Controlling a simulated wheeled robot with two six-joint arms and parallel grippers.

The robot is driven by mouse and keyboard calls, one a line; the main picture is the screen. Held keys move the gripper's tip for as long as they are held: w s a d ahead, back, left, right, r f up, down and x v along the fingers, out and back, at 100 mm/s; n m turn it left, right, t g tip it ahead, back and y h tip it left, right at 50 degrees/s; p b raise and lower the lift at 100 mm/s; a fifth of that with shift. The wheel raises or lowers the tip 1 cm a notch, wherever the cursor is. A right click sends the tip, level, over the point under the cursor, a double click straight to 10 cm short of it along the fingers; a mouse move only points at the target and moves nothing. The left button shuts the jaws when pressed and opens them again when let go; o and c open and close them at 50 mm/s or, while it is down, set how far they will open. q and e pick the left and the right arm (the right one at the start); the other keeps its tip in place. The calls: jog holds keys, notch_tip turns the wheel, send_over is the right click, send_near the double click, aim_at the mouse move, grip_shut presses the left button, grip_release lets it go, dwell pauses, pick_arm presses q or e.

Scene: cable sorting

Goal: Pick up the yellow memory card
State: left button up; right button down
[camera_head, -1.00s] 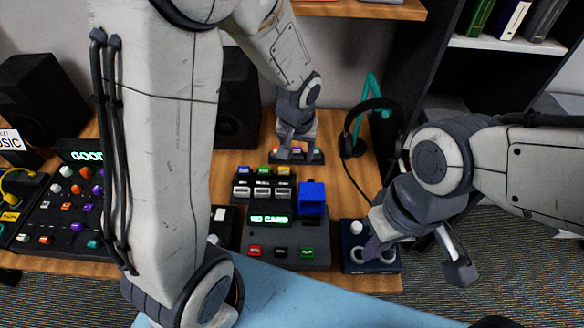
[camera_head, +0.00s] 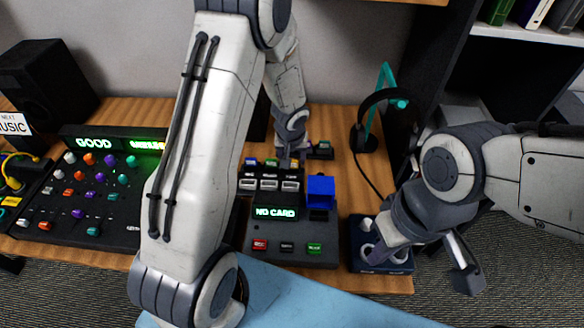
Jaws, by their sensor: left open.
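A device with a lit "NO CARD" display (camera_head: 275,212) stands in the middle of the desk. Small coloured tabs, apparently memory cards, stand in a row along its back edge. A yellowish one (camera_head: 271,162) is near the middle of that row; the tabs are too small to tell their colours surely. My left gripper (camera_head: 287,160) points down at the back of this row, close to its right end. It is open; contact cannot be told. My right gripper (camera_head: 372,254) is low over a dark blue box with white knobs (camera_head: 385,268); its fingers are partly hidden.
A blue block (camera_head: 320,189) sits on the device's right side. A small dark rack (camera_head: 321,152) stands behind it. A button panel (camera_head: 90,195) is at left, headphones on a teal stand (camera_head: 385,95) at back right. My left arm hides much of the desk's middle left.

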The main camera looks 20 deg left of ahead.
pick_arm(q)
jog(key=shift+f, duration=0.3)
grip_shut()
jog(key=shift+r, duration=0.15)
